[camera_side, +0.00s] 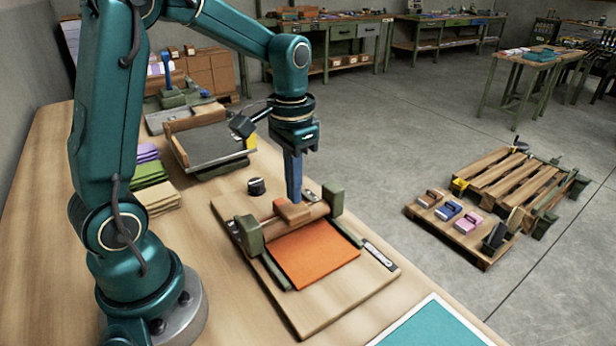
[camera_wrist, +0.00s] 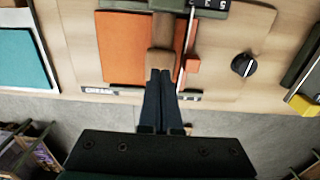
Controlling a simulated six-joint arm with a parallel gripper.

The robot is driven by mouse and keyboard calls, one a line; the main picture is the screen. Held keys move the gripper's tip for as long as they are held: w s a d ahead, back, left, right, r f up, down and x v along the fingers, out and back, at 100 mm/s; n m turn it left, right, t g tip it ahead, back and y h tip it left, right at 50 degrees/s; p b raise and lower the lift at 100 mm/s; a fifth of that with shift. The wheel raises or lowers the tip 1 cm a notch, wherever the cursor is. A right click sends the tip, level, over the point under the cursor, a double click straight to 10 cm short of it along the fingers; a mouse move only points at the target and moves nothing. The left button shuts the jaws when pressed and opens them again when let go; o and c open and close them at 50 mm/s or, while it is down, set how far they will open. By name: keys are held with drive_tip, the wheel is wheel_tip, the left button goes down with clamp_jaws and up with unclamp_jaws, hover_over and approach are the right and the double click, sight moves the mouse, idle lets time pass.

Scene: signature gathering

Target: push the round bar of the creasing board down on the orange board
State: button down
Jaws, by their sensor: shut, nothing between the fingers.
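The creasing board (camera_side: 345,303) is a wooden base on the bench with a green post at each end of its round bar. The orange board (camera_side: 312,254) lies flat on it, and also shows in the wrist view (camera_wrist: 122,48). The round wooden bar (camera_side: 318,211) spans the orange board's far edge in the side view, with a lighter wooden block (camera_side: 293,213) at its middle. My gripper (camera_side: 294,199) points down, shut and empty, its tips at that block. Whether they touch it is unclear. In the wrist view the fingers (camera_wrist: 161,82) overlap the block's end.
A black knob (camera_side: 256,186) stands just behind the creasing board. A dark-topped tray (camera_side: 212,146) and coloured stacks (camera_side: 150,174) lie farther back. A teal board (camera_side: 432,325) lies at the front right. The bench edge runs close along the creasing board's right side.

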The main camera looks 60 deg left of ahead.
sight(295, 208)
drive_tip(key=shift+f, duration=1.35)
idle(0.6)
idle(0.5)
drive_tip(key=shift+r, duration=3.55)
drive_tip(key=shift+d, duration=0.1)
drive_tip(key=s+d+r+t, duration=0.1)
drive_tip(key=s+d+t, duration=0.4)
drive_tip(key=s, duration=0.5)
drive_tip(key=shift+d+r+t, duration=0.3)
drive_tip(key=shift+d+r, duration=0.05)
drive_tip(key=shift+d, duration=0.3)
drive_tip(key=shift+s, duration=0.1)
